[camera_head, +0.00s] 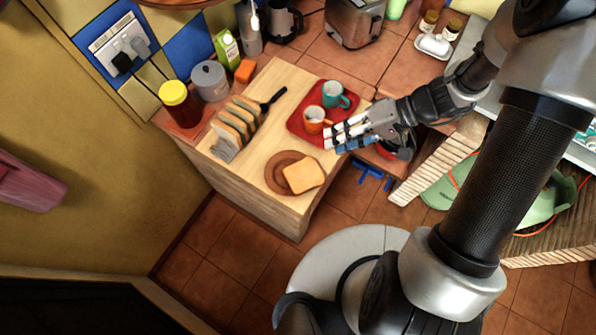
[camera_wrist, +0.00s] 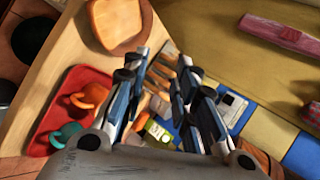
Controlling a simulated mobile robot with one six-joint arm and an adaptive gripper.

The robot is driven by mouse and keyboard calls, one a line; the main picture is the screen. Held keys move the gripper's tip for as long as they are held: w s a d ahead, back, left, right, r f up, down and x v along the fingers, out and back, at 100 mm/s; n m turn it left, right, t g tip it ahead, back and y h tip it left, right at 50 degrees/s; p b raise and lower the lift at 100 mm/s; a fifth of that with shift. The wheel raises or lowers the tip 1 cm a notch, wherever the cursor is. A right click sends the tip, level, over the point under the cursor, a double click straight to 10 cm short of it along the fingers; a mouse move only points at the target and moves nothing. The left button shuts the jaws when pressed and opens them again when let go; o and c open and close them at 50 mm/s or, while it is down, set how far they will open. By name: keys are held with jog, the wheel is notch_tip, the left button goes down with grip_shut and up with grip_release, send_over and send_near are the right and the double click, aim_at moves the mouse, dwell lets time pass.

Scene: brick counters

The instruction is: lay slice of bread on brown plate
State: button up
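A square slice of bread (camera_head: 303,176) lies flat on the round brown plate (camera_head: 274,175) near the front of the wooden counter. The slice sits off-centre, toward the plate's right rim. In the wrist view the slice (camera_wrist: 117,20) is at the top left, with the plate's brown rim (camera_wrist: 147,22) beside it. My gripper (camera_head: 331,138) is up and to the right of the plate, apart from the bread. In the wrist view its fingers (camera_wrist: 168,68) are spread with nothing held between them.
A red tray (camera_head: 299,128) with an orange mug (camera_head: 314,120) and a teal mug (camera_head: 333,94) is close to my gripper. A rack of bread slices (camera_head: 236,125) stands at the left. A yellow-lidded jar (camera_head: 177,99) and grey pot (camera_head: 210,80) are behind it. Bare counter surrounds the plate.

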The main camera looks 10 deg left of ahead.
jog(key=shift+d+r, duration=0.2)
jog(key=shift+r, duration=0.55)
jog(key=s+d+r+m+t+h+b, duration=0.2)
jog(key=s+d+r+t+h+b, duration=0.4)
jog(key=s+r, duration=0.6)
jog(key=shift+d+r+m+t+h+b, duration=0.35)
jog(key=shift+d+h+b, duration=0.95)
jog(key=shift+d+h, duration=0.65)
jog(key=shift+s, duration=0.1)
